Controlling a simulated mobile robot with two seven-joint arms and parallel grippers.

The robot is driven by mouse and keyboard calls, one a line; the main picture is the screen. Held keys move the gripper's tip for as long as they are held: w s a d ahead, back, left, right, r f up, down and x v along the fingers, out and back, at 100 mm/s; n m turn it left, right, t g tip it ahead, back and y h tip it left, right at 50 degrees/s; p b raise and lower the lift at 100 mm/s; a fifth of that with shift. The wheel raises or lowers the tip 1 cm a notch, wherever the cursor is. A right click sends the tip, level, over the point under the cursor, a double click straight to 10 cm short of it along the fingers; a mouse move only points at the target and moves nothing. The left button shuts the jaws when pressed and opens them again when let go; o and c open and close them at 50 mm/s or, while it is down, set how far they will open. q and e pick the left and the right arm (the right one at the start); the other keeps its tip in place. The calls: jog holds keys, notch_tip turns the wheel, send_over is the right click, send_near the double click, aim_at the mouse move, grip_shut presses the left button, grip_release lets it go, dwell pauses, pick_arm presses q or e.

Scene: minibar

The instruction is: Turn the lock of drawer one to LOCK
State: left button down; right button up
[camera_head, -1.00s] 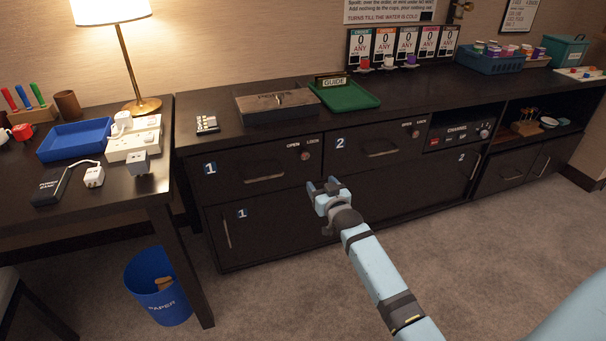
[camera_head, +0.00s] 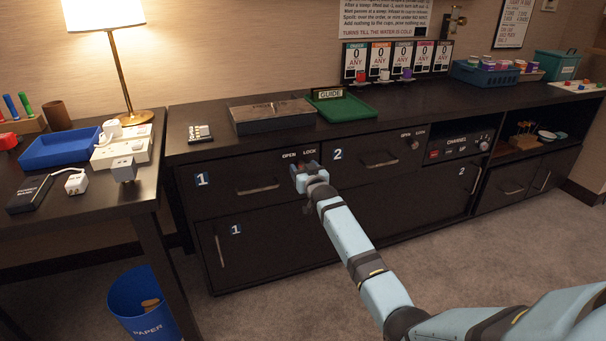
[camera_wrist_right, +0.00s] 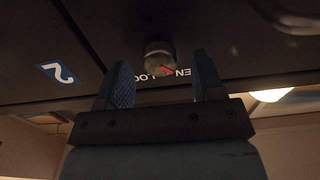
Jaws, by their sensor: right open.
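Drawer one (camera_head: 222,190) is shut, a dark front with a "1" label and a bar handle (camera_head: 258,189). Its lock knob is hidden behind my gripper in the head view, just below the OPEN and LOCK lettering (camera_head: 299,154). In the right wrist view the lock knob (camera_wrist_right: 159,55) is a round grey knob with a red mark, seen upside down. My right gripper (camera_head: 307,168) is at the lock; in the wrist view its open fingers (camera_wrist_right: 152,82) stand on either side of the knob, with gaps. My left gripper is out of view.
Drawer two (camera_head: 355,155) with its own knob (camera_head: 414,144) is to the right. A grey box (camera_head: 270,118) and green tray (camera_head: 350,107) stand on the counter above. A desk with a blue tray (camera_head: 60,150) is at left.

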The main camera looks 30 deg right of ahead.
jog(key=shift+w, duration=0.4)
jog(key=shift+c, duration=0.4)
jog(key=c, duration=0.9)
jog(key=shift+o, duration=0.2)
